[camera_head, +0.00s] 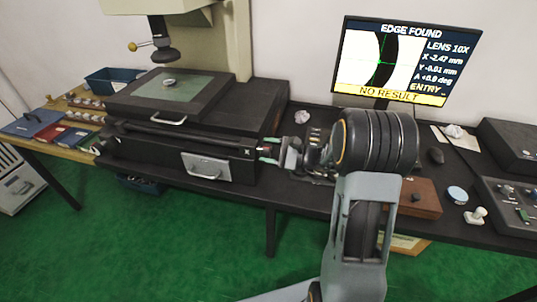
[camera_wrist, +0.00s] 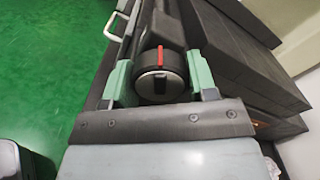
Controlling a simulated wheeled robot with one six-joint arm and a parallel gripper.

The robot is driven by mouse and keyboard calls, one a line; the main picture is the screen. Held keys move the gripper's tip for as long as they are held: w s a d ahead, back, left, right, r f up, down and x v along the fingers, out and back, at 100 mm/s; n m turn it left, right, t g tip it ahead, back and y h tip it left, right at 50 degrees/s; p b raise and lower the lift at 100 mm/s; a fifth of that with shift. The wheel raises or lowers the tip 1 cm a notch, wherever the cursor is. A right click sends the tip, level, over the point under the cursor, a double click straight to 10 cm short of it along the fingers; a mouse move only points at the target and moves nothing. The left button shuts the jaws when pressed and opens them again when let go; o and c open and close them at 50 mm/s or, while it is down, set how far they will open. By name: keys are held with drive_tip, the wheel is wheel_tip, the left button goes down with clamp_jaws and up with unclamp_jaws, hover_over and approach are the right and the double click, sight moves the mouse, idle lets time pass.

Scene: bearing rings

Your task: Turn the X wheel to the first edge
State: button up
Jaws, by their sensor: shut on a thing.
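The X wheel (camera_wrist: 160,85) is a dark round knob with a silver face and a red mark at its top, on the right end of the measuring stage. My gripper (camera_wrist: 158,72) has its green fingers on either side of it, shut on it. In the head view my gripper (camera_head: 269,150) reaches the stage's right end, where the wheel is mostly hidden. The screen (camera_head: 405,60) reads EDGE FOUND, X -2.47 mm, Y -0.01 mm and NO RESULT. It shows a dark curved band with a green cross on it. A small ring (camera_head: 169,82) lies on the glass stage (camera_head: 190,88).
The lens head (camera_head: 165,53) hangs above the glass. A drawer handle (camera_head: 207,166) and a front bar handle (camera_head: 168,120) stick out from the machine. A brown box (camera_head: 418,198), a white stamp-like piece (camera_head: 475,215) and a control panel (camera_head: 510,200) stand at the right. Green floor lies in front.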

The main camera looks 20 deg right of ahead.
drive_tip(key=o, duration=0.9)
drive_tip(key=shift+o, duration=0.2)
drive_tip(key=v, duration=1.3)
drive_tip(key=shift+s+d, duration=0.2)
drive_tip(key=shift+d, duration=0.15)
